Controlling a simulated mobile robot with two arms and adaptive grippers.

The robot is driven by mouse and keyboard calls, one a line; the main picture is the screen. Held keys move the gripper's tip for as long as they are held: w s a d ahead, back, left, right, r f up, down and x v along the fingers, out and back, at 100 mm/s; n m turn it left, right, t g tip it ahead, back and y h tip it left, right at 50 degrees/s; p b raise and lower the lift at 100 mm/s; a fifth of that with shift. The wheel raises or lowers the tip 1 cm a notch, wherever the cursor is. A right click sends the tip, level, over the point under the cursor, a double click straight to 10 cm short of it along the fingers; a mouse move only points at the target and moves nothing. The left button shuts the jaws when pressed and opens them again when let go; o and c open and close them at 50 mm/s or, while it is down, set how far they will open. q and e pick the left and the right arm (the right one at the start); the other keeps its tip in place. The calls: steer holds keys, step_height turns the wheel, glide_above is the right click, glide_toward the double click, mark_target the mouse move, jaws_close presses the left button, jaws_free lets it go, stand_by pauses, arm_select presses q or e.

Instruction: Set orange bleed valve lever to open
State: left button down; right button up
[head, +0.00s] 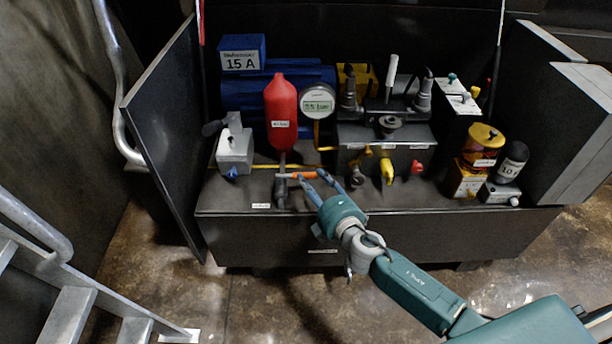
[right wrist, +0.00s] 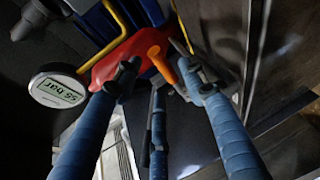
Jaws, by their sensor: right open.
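The orange bleed valve lever (head: 303,175) points right, roughly level, from the pipe fitting below the red accumulator bottle (head: 281,105). My right gripper (head: 314,179) is at the lever's free end, its fingers open. In the right wrist view the orange lever (right wrist: 158,58) shows just beyond and between the spread fingertips of the right gripper (right wrist: 160,80). I cannot tell whether a finger touches it. My left gripper is not in view.
A gauge (head: 317,102) reading 55 bar stands right of the bottle. A yellow handle (head: 387,172) and a red knob (head: 417,168) sit on the block to the right. An open door (head: 165,135) bounds the left side. A grey switch box (head: 235,150) stands left of the bottle.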

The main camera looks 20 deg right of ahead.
mark_target(307, 176)
steer(key=x, duration=0.5)
steer(key=shift+b, duration=0.4)
jaws_close()
